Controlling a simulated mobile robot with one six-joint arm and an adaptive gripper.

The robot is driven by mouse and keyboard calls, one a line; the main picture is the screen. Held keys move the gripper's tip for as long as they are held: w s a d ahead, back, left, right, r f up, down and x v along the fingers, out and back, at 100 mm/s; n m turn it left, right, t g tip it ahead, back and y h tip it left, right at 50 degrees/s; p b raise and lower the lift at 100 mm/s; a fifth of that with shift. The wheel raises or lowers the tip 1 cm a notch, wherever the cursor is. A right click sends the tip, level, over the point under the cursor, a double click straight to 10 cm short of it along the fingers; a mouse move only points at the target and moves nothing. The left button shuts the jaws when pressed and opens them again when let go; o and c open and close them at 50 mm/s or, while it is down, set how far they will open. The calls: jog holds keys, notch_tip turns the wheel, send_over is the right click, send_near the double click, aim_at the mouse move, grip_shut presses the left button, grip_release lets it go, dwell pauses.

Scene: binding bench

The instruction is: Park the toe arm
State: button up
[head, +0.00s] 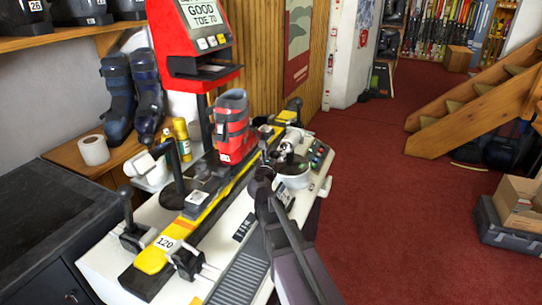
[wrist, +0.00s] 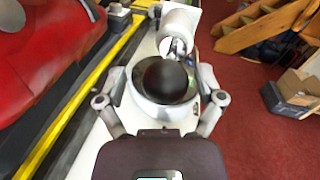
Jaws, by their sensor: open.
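A black ball knob (wrist: 166,80) sits over a round pale base in the wrist view, with a white cylinder (wrist: 180,32) just behind it. I take these as the toe arm, though I cannot be sure. In the head view the white mechanism (head: 293,138) stands on the bench right of the red boot, partly hidden by my arm. My gripper (head: 276,160) is at this mechanism. In the wrist view my gripper (wrist: 163,84) is open, one finger on each side of the knob; contact cannot be told.
The red boot (head: 232,127) stands on a yellow and black ski (head: 206,208) along the bench. A red tester (head: 197,40) behind reads "GOOD TOE 70". A black post with a white roller stands left of the boot. Red carpet (head: 380,180) is free to the right.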

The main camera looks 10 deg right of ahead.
jog(key=v, duration=1.2)
jog(key=shift+a+r, duration=0.1)
jog(key=shift+r, duration=0.05)
dwell(0.3)
